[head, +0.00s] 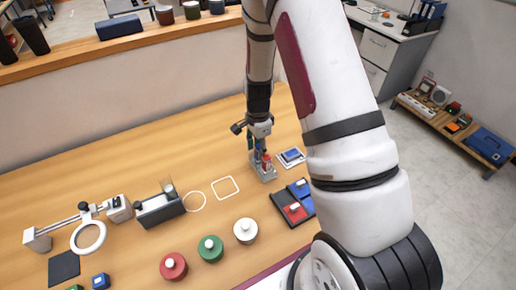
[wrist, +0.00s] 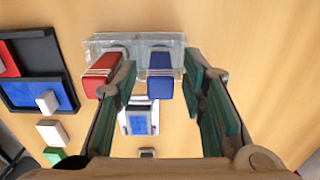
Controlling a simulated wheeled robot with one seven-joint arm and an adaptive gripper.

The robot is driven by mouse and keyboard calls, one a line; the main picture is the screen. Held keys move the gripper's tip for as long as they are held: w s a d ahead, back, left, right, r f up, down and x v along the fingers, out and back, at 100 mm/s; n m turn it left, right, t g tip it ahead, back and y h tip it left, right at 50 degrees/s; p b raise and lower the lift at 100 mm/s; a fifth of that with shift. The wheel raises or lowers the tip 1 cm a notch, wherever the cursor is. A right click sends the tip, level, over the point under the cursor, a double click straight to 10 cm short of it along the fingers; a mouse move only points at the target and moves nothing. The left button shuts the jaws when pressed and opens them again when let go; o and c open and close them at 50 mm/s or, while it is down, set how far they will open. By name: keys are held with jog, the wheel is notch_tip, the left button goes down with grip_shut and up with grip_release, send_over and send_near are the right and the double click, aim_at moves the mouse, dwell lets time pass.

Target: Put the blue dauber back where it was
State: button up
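The blue dauber (wrist: 160,86) stands in the right slot of a clear holder (wrist: 140,41) in the wrist view. The red dauber (wrist: 101,76) stands in the slot to its left. My gripper (wrist: 163,88) is open, with one green-padded finger on each side of the blue dauber. A gap shows between the dauber and each finger. The left finger passes close to the red dauber. In the head view my gripper (head: 260,148) is down at the holder (head: 264,174) and partly hides the daubers.
A dark tray (head: 280,208) with red and blue pads lies near the holder. A small blue-and-white item (head: 291,156) lies beside it. Red (head: 173,266), green (head: 210,248) and white (head: 245,231) round pots stand at the front. White circle and square outlines mark bare table left of the holder.

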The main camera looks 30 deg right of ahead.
notch_tip(320, 180, up, 19)
jog(key=s+a+n+t+b, duration=0.1)
jog(key=s+a+n+b, duration=0.1)
jog(key=a+n, duration=0.1)
jog(key=s+a+r+n+t, duration=0.2)
jog(key=s+a+r+n, duration=0.1)
jog(key=s+r+n, duration=0.4)
jog(key=s+a+r+n+t, duration=0.2)
jog(key=s+a+r+n, duration=0.2)
jog(key=s+r+n, duration=0.4)
jog(key=s, duration=0.4)
jog(key=shift+s+r+t, duration=0.15)
jog(key=shift+r+t, duration=0.15)
jog(key=shift+r, duration=0.05)
dwell(0.8)
